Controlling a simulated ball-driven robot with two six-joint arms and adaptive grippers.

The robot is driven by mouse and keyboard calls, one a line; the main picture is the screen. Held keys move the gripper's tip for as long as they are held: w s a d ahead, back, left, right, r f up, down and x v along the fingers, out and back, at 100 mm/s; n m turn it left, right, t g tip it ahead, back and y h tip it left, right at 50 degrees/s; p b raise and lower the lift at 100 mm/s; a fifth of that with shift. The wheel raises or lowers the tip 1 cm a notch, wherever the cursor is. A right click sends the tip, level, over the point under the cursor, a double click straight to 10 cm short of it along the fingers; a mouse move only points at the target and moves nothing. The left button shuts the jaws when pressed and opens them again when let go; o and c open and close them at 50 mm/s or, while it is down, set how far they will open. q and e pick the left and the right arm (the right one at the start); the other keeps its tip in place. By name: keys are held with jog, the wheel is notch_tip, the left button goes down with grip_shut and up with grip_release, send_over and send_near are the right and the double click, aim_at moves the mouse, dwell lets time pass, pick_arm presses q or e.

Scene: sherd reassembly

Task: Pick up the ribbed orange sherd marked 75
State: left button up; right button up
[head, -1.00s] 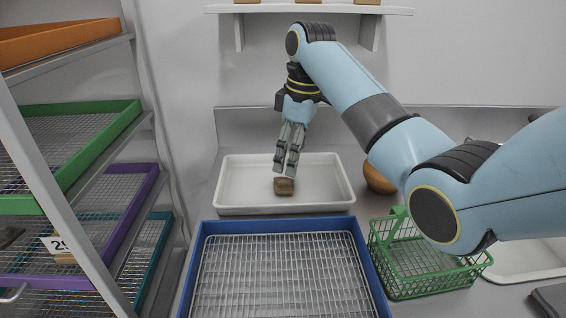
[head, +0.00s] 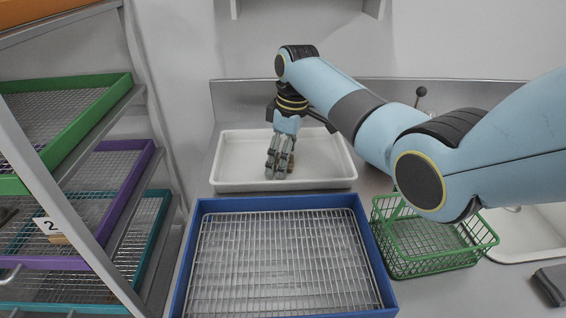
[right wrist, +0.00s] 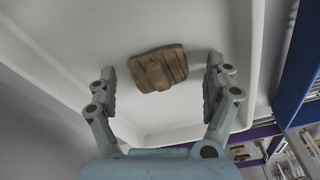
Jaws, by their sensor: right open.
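A small brown-orange ribbed sherd (right wrist: 158,69) lies in the white tray (right wrist: 60,32); I see no number on it. In the head view the sherd (head: 291,161) is mostly hidden behind my right gripper (head: 278,174). The right gripper points down into the white tray (head: 232,180). In the right wrist view its two fingers (right wrist: 161,80) are spread, one on each side of the sherd, with gaps and no visible contact. My left gripper is not in view.
A blue tray with a wire rack (head: 205,204) stands in front of the white tray. A green wire basket (head: 440,262) is at the right, near a sink (head: 525,235). A shelf rack with green (head: 95,117), purple and teal trays stands at the left.

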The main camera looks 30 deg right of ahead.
jog(key=c, duration=1.3)
jog(key=shift+o, duration=0.2)
